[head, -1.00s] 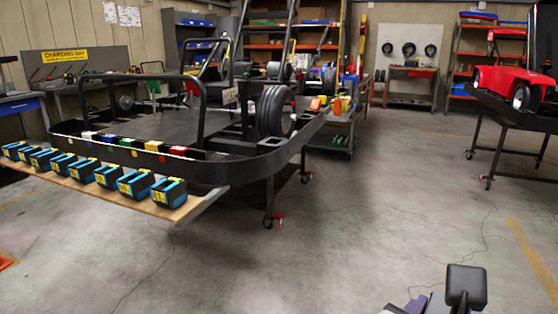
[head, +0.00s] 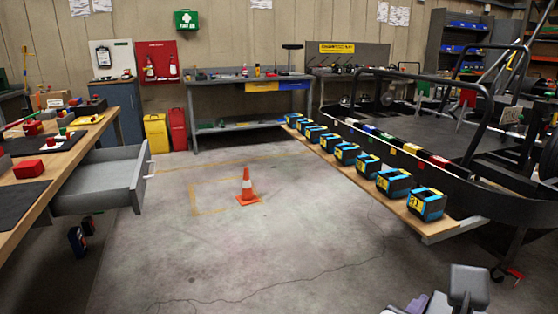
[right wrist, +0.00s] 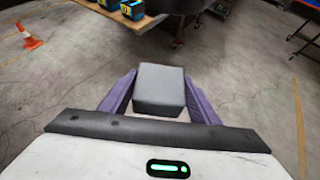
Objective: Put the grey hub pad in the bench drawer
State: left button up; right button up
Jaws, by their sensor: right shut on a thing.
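My right gripper (right wrist: 160,95) is shut on the grey hub pad (right wrist: 159,88), a dark grey block between its purple fingers in the right wrist view. The pad (head: 468,287) also shows at the bottom right of the head view, held above the floor, with part of my right gripper (head: 430,303) beside it. The bench drawer (head: 108,178) is grey and stands pulled out from the wooden-topped bench (head: 62,163) at the left of the head view. The visible part of its inside looks empty. The drawer is well away from my right gripper. My left gripper is not in view.
An orange cone (head: 247,187) stands on the floor in the middle. A wooden shelf (head: 408,213) with several blue-black batteries (head: 427,203) runs along the kart stand (head: 470,180) at the right. The floor between bench and shelf is otherwise largely clear.

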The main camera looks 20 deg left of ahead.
aim_at(92, 180)
jog(key=u, duration=1.2)
jog(key=i, duration=2.6)
jog(key=u, duration=2.25)
